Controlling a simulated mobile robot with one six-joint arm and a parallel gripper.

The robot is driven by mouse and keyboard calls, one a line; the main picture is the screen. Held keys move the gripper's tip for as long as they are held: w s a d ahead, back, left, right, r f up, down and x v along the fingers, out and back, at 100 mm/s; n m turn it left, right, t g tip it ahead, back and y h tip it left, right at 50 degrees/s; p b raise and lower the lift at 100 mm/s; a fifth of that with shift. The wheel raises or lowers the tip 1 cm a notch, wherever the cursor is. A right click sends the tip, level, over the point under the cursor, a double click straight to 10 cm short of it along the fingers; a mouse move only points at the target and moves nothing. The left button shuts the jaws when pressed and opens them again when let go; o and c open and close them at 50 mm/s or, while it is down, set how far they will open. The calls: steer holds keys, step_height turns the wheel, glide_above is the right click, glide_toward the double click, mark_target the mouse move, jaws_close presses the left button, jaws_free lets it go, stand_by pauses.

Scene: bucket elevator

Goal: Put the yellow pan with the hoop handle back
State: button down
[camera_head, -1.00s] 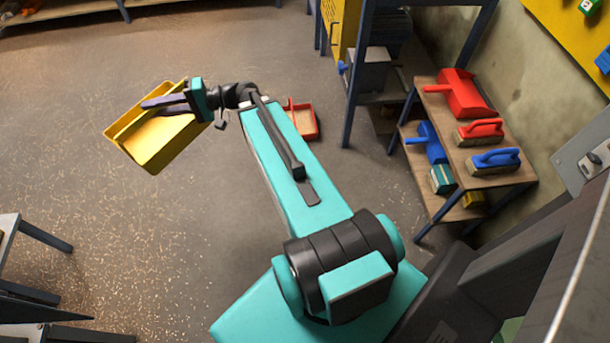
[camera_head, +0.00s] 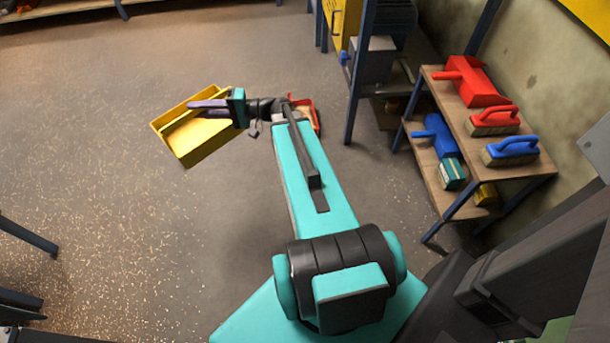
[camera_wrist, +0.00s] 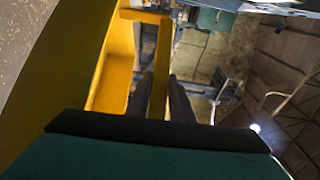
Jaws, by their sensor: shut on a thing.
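The yellow pan (camera_head: 197,140) is held up over the floor at the left of the head view. My gripper (camera_head: 208,106) is shut on it, with its dark fingers lying across the pan's upper side. In the wrist view the yellow pan (camera_wrist: 115,70) fills the left side. A yellow bar, which looks like its hoop handle (camera_wrist: 161,70), passes between the fingers of my gripper (camera_wrist: 162,98).
A two-level shelf (camera_head: 525,180) at the right holds a red pan (camera_head: 470,85), a red brush (camera_head: 494,121), a blue brush (camera_head: 510,150) and a blue pan (camera_head: 437,137). A red pan (camera_head: 305,108) lies on the floor behind my arm. Speckled debris (camera_head: 110,250) covers the left floor.

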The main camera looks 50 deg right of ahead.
steer(key=s+d+f+m+t+h+b, duration=0.1)
steer(key=s+d+f+b, duration=0.5)
steer(key=f, duration=1.3)
steer(key=s+d+f+m+t+h+b, duration=0.2)
steer(key=s+d+f+m+h+b, duration=0.2)
steer(key=d+f+b, duration=1)
steer(key=s+d+f+m+t+h+b, duration=0.2)
steer(key=s+d+f+h+b, duration=0.3)
steer(key=f+b, duration=1)
steer(key=s+d+f, duration=0.3)
steer(key=d+f, duration=0.2)
steer(key=f, duration=0.5)
steer(key=shift+s+d+m+b, duration=0.2)
steer(key=shift+d+m+b, duration=0.1)
steer(key=shift+d, duration=0.1)
steer(key=w+d+f+b, duration=0.1)
steer(key=w+d+b, duration=0.4)
steer(key=w+d, duration=0.4)
steer(key=shift+w+f, duration=0.15)
steer(key=shift+w, duration=1.15)
steer(key=shift+d, duration=0.1)
